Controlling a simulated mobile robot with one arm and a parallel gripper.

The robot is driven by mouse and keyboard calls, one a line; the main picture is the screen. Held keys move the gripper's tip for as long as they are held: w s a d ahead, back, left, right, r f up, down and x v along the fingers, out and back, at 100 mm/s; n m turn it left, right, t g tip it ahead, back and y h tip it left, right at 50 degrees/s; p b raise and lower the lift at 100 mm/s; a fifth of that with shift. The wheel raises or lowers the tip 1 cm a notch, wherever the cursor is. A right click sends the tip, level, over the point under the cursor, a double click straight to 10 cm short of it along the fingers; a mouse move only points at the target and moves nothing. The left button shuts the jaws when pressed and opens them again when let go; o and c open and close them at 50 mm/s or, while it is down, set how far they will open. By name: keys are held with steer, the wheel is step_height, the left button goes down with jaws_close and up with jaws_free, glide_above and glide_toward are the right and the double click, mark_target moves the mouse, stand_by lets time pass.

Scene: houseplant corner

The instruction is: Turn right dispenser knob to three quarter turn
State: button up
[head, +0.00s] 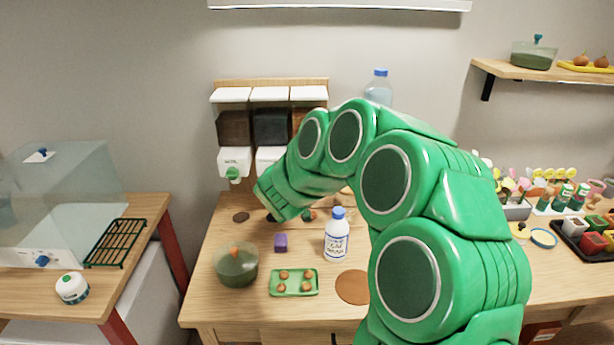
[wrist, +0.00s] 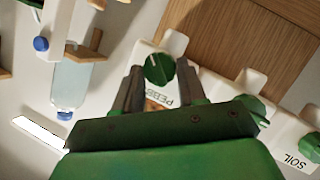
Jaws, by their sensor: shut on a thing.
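The right dispenser is labelled PEBB..., the rest of the word covered. Its green knob (wrist: 159,69) shows in the wrist view, with a small pale mark on its face. My gripper (wrist: 159,72) has one dark finger on each side of this knob and is shut on it.
The middle dispenser's green knob (wrist: 251,108) and the soil dispenser's knob (wrist: 311,147) sit close by. A clear blue-capped bottle (wrist: 72,85) stands beside the dispensers.

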steer(key=shift+d+f+m+t+y, duration=0.15)
steer(key=shift+d+m+t+y, duration=0.2)
steer(key=shift+m+y, duration=1.95)
steer(key=shift+d+f+m+t+y, duration=0.1)
steer(key=shift+d+m+t+y, duration=0.25)
steer(key=shift+m+y, duration=1.95)
steer(key=shift+d+f+m+t+y, duration=0.35)
steer(key=shift+m+y, duration=0.85)
steer(key=shift+m, duration=2.2)
steer(key=shift+r, duration=0.15)
steer(key=o, duration=1.1)
steer(key=shift+c, duration=0.2)
steer(key=shift+r, duration=0.2)
steer(key=shift+a+r+n+g+h, duration=0.15)
steer(key=shift+n+g+h, duration=0.4)
steer(key=shift+n, duration=0.65)
